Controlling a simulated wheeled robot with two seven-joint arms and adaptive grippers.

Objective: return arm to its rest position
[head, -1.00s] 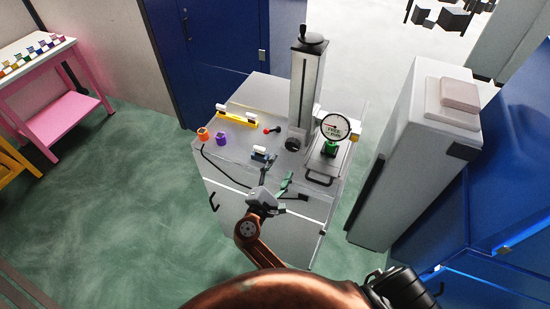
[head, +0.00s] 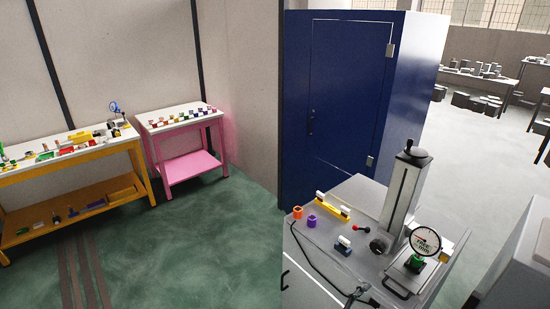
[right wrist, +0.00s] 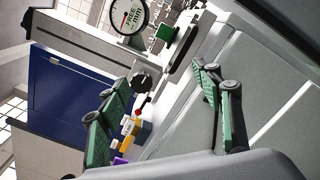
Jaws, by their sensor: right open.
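My right gripper (right wrist: 160,78) is open in the right wrist view. Its two green-padded fingers stand apart with nothing between them. Past the fingers are the grey cabinet's top and the dial gauge (right wrist: 128,15). In the head view, a small part of my right gripper (head: 356,294) shows at the bottom edge, at the front of the grey cabinet (head: 330,255); the rest of that arm is out of frame. My left gripper is in neither view.
The cabinet carries a column stand (head: 402,195), a dial gauge (head: 425,241), a yellow block (head: 332,206), an orange piece (head: 297,212) and a purple piece (head: 311,221). A blue cabinet (head: 350,95) stands behind. Green floor (head: 190,245) is clear to the left, before the pink table (head: 187,168).

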